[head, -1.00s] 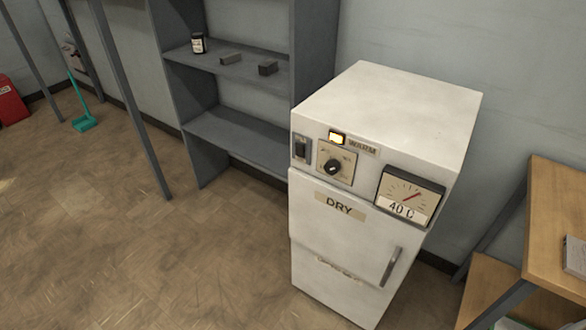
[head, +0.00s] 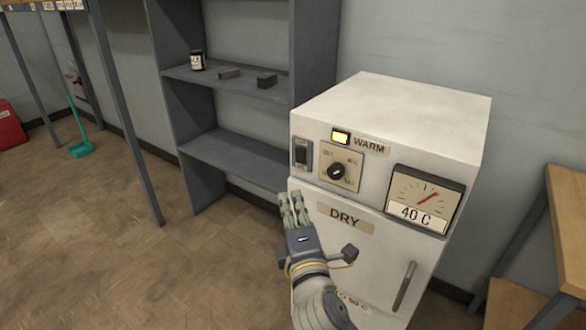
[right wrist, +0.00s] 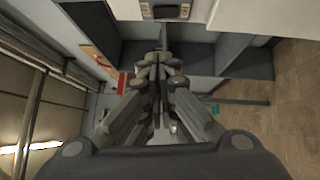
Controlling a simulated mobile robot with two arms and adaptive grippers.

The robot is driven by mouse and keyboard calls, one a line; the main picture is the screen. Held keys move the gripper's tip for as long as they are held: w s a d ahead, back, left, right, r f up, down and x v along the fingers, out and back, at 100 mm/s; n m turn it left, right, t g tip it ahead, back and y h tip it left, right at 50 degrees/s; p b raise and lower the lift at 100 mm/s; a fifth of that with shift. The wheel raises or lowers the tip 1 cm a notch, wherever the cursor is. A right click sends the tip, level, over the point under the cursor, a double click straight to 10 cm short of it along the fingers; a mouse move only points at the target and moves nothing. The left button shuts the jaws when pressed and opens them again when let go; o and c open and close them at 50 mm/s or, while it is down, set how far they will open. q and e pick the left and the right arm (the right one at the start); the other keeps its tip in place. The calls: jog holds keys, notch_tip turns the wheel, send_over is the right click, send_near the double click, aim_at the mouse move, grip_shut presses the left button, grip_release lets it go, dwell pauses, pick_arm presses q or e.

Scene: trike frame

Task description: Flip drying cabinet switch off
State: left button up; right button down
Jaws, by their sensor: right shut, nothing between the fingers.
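The white drying cabinet (head: 405,110) stands right of centre in the head view, its door labelled DRY. The dark rocker switch (head: 301,154) is at the upper left of its front panel. A yellow lamp (head: 341,137) beside the WARM label is lit. My right gripper (head: 290,200) is shut and empty, fingers pointing up, below the switch and apart from it in the picture. In the right wrist view the shut fingers (right wrist: 158,65) point toward the top, where part of a pale panel with a dark switch-like piece (right wrist: 166,12) shows. My left gripper is not in view.
A black dial (head: 336,171) and a gauge marked 40 C (head: 425,200) sit right of the switch. A door handle (head: 404,287) sticks out lower down. A grey shelf unit (head: 235,155) stands behind left, and a wooden table (head: 568,230) at right.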

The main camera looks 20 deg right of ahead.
send_near(300, 156)
jog(key=w+a, duration=0.4)
jog(key=a, duration=0.1)
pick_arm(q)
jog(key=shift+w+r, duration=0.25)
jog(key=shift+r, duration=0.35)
pick_arm(e)
jog(key=w+d, duration=0.1)
jog(key=w+d+r, duration=0.1)
jog(key=w+d, duration=0.1)
jog(key=shift+d+r, duration=0.15)
jog(key=shift+d, duration=0.1)
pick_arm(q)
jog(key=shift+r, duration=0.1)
